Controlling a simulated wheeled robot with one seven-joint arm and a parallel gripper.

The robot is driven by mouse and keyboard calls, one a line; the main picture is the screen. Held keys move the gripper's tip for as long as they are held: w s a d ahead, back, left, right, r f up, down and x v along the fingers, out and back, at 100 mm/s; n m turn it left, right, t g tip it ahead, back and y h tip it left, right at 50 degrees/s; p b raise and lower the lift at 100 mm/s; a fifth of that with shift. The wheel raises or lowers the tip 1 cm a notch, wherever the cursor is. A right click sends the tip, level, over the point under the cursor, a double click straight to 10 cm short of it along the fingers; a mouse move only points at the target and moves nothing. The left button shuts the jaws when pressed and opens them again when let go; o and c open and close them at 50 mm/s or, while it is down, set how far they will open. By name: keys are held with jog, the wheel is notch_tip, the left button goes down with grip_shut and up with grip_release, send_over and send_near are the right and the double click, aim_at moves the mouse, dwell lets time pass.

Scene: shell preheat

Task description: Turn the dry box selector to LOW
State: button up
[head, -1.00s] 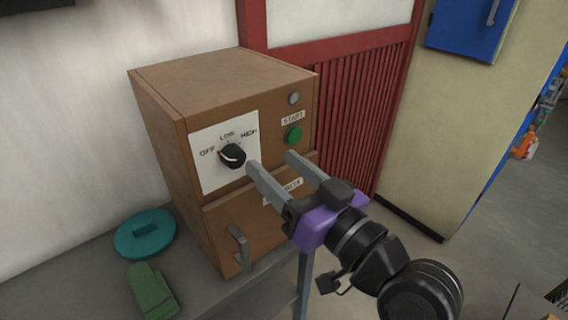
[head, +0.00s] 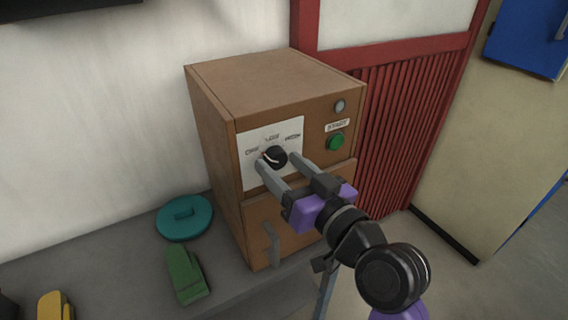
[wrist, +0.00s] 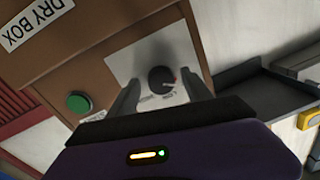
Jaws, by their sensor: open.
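The dry box (head: 270,85) is a brown cabinet standing on a grey bench. Its black round selector knob (head: 275,157) sits on a white plate (head: 253,182) marked OFF, LOW and HIGH from left to right. The knob's light pointer mark is on its left side, toward OFF. My gripper (head: 279,163) is open, with one finger at the left of the knob and one at the right. In the wrist view the knob (wrist: 161,80) lies between the two fingers, with gaps on both sides. How far the fingertips are from the plate is hard to tell.
A green START button (head: 336,142) and a grey round lamp (head: 340,106) are right of the plate. A door handle (head: 271,245) sticks out below.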

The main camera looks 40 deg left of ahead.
jog(key=shift+c, duration=0.2)
grip_shut()
jog(key=shift+m, duration=0.4)
jog(key=m+p, duration=0.1)
jog(key=m, duration=0.4)
jog(key=shift+s+m+p, duration=0.15)
jog(key=shift+m+p, duration=0.15)
jog(key=shift+p, duration=0.05)
jog(key=m+p, duration=0.2)
jog(key=m, duration=0.3)
jog(key=shift+m+t+p, duration=0.3)
jog(key=shift+o, duration=0.2)
grip_release()
